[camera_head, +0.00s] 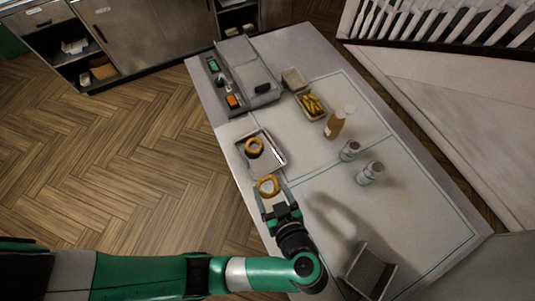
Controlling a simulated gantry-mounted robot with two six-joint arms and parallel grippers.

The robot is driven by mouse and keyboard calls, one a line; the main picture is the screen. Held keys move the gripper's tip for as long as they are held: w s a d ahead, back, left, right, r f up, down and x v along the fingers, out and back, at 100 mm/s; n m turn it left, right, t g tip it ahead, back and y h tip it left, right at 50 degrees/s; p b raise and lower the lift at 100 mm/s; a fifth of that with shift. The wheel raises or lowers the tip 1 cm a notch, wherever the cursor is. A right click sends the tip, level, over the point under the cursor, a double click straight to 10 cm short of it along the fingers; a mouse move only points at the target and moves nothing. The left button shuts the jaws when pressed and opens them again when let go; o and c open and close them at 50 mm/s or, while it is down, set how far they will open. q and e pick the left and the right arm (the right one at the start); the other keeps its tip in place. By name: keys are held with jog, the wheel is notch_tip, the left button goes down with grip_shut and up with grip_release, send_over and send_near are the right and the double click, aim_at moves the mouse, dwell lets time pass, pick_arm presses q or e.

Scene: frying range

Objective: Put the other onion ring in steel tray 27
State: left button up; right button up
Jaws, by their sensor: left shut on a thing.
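My left gripper (274,203) is shut on a golden-brown onion ring (267,186), holding it at its far tips. The ring is just in front of a shallow tray (277,143) near the left side of the table. Another onion ring (254,148) lies inside that tray. A small white label shows on the tray's right rim, but its number is too small to read. A second pale tray-like surface (261,202) shows partly beneath my left gripper, which hides much of it. My right gripper is not in view.
A tray of yellow fries (312,104), an amber bottle (335,124) and two shakers (369,173) stand to the right. A grey box (368,271) stands at the front. A grey unit (246,72) is at the back.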

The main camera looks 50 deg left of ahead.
pick_arm(q)
notch_tip(320, 180, down, 2)
jog(key=a+b, duration=0.1)
jog(key=b, duration=0.4)
send_over(266, 167)
jog(key=f, duration=0.6)
jog(key=shift+s+d+f, duration=0.25)
jog(key=shift+s+d, duration=0.1)
jog(key=shift+d, duration=0.05)
jog(key=shift+w+a+f, duration=0.15)
jog(key=f, duration=0.1)
jog(key=f+b, duration=0.1)
jog(key=f, duration=0.1)
jog(key=shift+w+a+f, duration=0.2)
jog(key=shift+w+a, duration=0.05)
jog(key=shift+a, duration=0.1)
jog(key=shift+f+b, duration=0.3)
jog(key=shift+f, duration=0.05)
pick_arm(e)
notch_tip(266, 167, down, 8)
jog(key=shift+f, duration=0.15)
